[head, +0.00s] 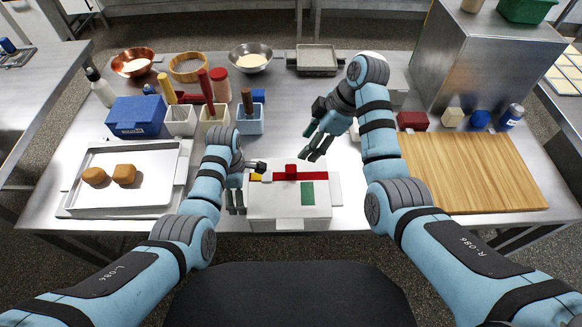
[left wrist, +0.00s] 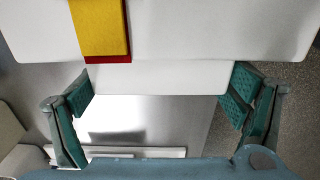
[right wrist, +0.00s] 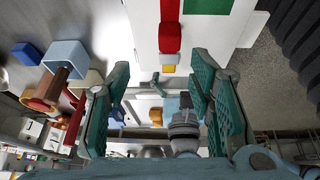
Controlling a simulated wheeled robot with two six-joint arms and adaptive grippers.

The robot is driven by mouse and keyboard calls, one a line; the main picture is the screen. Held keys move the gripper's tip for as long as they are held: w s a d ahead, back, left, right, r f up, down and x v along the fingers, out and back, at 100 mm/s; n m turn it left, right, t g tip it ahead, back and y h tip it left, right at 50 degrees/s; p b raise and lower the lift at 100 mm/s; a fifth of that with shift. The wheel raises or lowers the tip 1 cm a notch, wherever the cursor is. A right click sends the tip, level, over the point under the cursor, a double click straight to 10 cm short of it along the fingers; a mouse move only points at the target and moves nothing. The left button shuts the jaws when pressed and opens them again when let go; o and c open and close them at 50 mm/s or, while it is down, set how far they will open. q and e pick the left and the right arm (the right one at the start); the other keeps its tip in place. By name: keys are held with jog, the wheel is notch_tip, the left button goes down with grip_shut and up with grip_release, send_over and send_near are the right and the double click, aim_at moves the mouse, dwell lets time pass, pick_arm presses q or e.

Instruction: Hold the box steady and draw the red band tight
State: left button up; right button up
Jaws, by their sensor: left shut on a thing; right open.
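The white box (head: 266,207) lies at the table's front edge, a green patch (head: 307,193) on its lid. The red band (head: 318,176) runs across the lid, with a raised red block (head: 291,172) on it and a yellow end (head: 255,177) at the left. My left gripper (head: 247,187) is at the box's left side; in the left wrist view its fingers are on both ends of a white tab (left wrist: 158,77) below the yellow end. My right gripper (head: 316,146) is open and empty above the box's back right; the band (right wrist: 170,25) shows beyond its fingers.
A metal tray (head: 150,196) with two brown pieces lies left. A wooden board (head: 470,172) lies right. Small bins with tools (head: 250,122), a blue box (head: 136,117) and bowls (head: 251,57) stand behind. A steel cabinet (head: 480,60) fills the back right.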

aim_at(291, 169)
jog(key=shift+g+h, duration=0.3)
jog(key=x, duration=0.7)
jog(key=s+x, duration=0.1)
jog(key=x, duration=0.3)
jog(key=shift+a, duration=0.25)
grip_shut()
